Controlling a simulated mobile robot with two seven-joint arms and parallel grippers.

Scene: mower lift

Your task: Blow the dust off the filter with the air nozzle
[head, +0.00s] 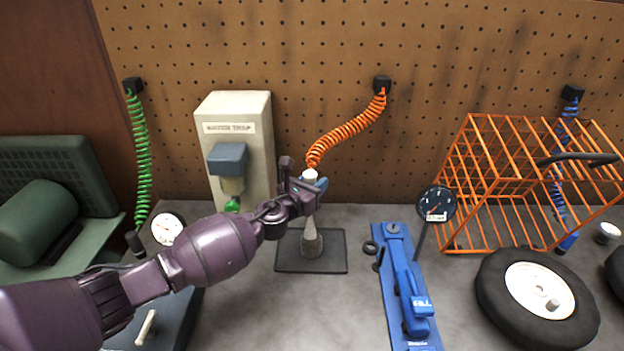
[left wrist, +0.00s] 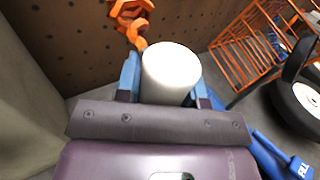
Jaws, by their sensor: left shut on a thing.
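My left gripper (head: 312,190) is shut on the white-topped air nozzle (head: 310,175) at the end of an orange coiled hose (head: 345,130). In the left wrist view the nozzle's white cylinder (left wrist: 171,75) sits between the blue finger pads. The nozzle is roughly upright. Directly below the gripper a grey, cone-footed post (head: 312,243) stands on a dark square plate (head: 333,262). I cannot tell whether the nozzle still touches this post. I cannot make out a filter for certain. My right gripper is not in view.
A beige water trap unit (head: 233,112) stands behind my left arm. A blue tool (head: 405,285), a dial gauge (head: 436,203), an orange wire cage (head: 480,195) and a wheel (head: 537,300) are to the right. A green hose (head: 142,150) hangs at left.

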